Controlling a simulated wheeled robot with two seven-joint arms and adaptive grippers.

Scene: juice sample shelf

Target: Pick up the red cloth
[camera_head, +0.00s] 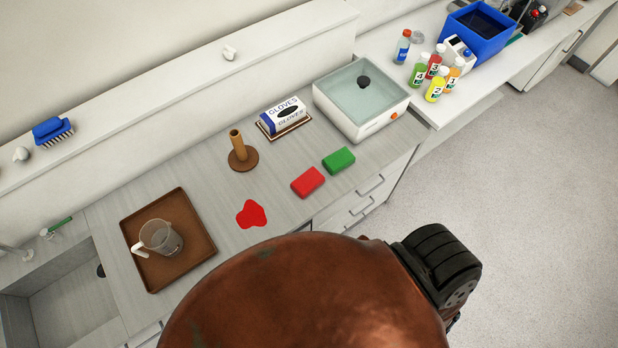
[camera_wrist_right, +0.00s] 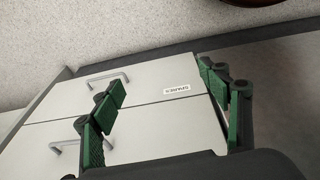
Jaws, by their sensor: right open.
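The red cloth (camera_head: 308,182), a small folded block, lies flat on the grey counter near its front edge in the head view. It is just left of a similar green cloth (camera_head: 339,160). My right gripper (camera_wrist_right: 160,90) shows in the right wrist view with its two green fingers apart and nothing between them. Behind the fingers are white drawer fronts (camera_wrist_right: 155,130); the red cloth is not in that view. A large copper-brown part of mine covers the lower middle of the head view. My left gripper is not in view.
A red spill (camera_head: 251,214) lies left of the cloth. A brown tray (camera_head: 192,208) holds a glass beaker (camera_head: 160,238). Behind are a brown stand (camera_head: 238,150), a glove box (camera_head: 283,113) and a water bath (camera_head: 362,95). Bottles (camera_head: 437,85) stand at right.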

